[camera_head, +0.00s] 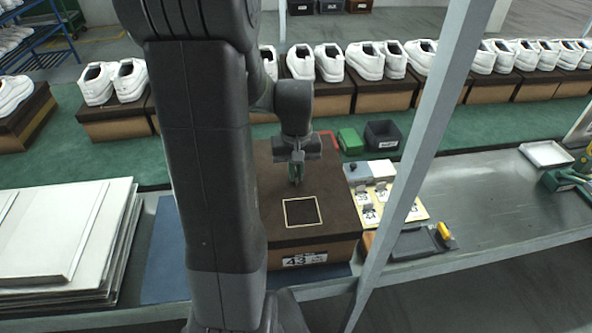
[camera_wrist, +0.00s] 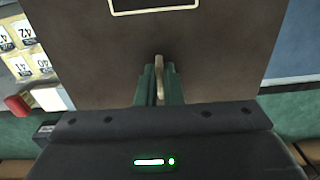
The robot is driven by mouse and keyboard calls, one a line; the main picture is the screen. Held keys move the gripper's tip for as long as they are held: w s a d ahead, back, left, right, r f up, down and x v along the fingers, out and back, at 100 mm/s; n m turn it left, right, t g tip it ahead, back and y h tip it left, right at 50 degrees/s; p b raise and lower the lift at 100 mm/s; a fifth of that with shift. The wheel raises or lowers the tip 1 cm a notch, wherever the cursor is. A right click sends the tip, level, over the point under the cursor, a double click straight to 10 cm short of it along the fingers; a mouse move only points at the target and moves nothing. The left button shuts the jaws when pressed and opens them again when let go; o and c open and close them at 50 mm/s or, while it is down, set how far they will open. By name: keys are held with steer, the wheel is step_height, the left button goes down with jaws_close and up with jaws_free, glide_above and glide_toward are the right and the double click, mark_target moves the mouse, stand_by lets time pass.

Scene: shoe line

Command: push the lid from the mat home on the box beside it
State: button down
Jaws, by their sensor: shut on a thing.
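The dark brown lid (camera_head: 338,205), with a pale square outline on top, lies over the brown box (camera_head: 343,249), which carries a "43" label on its front. The lid's edge runs along the box's upper front; whether it is fully down all round I cannot tell. My gripper (camera_head: 297,178) is over the lid's middle, behind the square. In the wrist view, the green fingers of my gripper (camera_wrist: 159,90) are shut on a narrow tan tab (camera_wrist: 159,66) standing at the lid (camera_wrist: 95,55). The lid's far left part is hidden behind my arm.
The blue mat (camera_head: 163,262) shows around the box and is bare on the left. White sheets (camera_head: 60,240) are stacked further left. Numbered label cards (camera_head: 372,205), a green box (camera_head: 350,140) and a black bin (camera_head: 382,135) are close right. A grey post (camera_head: 415,150) crosses the view.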

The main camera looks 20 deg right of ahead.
steer(key=shift+f+b, duration=0.35)
steer(key=shift+f, duration=0.25)
steer(key=shift+r, duration=0.1)
steer(key=c, duration=1.5)
jaws_free()
steer(key=shift+r, duration=0.1)
step_height(320, 180, up, 14)
steer(key=shift+f, duration=0.2)
steer(key=shift+f, duration=0.15)
step_height(320, 180, down, 14)
steer(key=shift+r, duration=0.45)
